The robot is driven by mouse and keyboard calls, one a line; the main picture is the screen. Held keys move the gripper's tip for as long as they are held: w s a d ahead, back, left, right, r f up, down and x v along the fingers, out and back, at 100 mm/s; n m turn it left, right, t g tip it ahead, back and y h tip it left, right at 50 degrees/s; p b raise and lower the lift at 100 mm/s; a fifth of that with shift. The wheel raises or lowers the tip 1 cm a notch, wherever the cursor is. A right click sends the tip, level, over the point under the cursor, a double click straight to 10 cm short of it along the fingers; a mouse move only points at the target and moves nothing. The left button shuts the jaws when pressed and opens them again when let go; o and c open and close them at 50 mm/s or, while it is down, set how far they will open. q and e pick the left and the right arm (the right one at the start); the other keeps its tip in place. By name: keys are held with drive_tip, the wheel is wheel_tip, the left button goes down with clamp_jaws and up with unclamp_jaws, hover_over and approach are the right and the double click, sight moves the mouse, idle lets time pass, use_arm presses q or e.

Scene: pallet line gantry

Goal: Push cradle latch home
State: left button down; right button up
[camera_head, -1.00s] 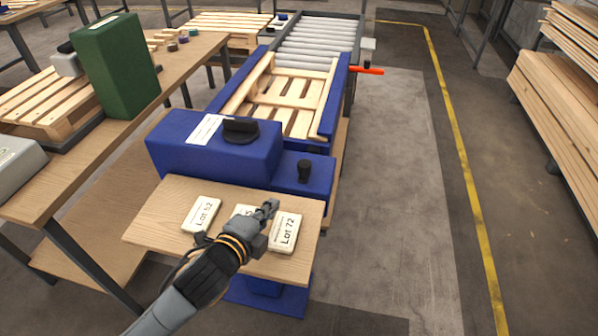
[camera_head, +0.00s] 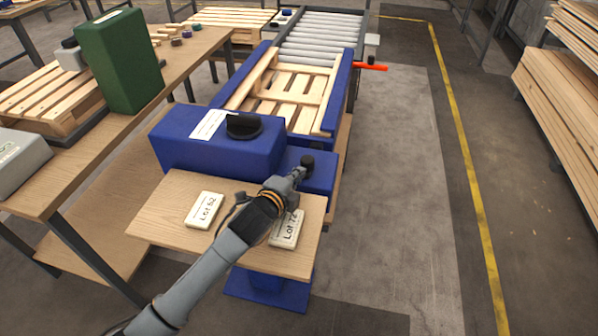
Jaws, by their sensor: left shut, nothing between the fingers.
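A short black knob (camera_head: 307,162) stands upright on the lower blue block (camera_head: 322,182); it may be the cradle latch, but I cannot tell for sure. A wider black turn knob (camera_head: 243,126) sits on the taller blue housing (camera_head: 215,158), beside a white label. Behind them is the blue-sided cradle (camera_head: 343,95) with a wooden pallet frame (camera_head: 290,90) in it. My left gripper (camera_head: 300,173) is shut and empty, its tips just in front of the short black knob; I cannot tell whether they touch. My right gripper is not in view.
A small wooden shelf (camera_head: 165,210) under my left arm holds tags Lot 52 (camera_head: 204,209) and Lot 72 (camera_head: 286,229); my arm hides what lies between. A red-orange handle (camera_head: 370,66) sticks out right of the cradle. A green box (camera_head: 120,60) stands on the left bench. The floor at right is clear.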

sight(302, 160)
use_arm(q)
drive_tip(key=shift+w+d, duration=0.2)
drive_tip(key=shift+w, duration=0.25)
drive_tip(key=w, duration=0.4)
drive_tip(key=shift+d, duration=0.4)
drive_tip(key=shift+r, duration=0.1)
drive_tip(key=shift+a, duration=0.1)
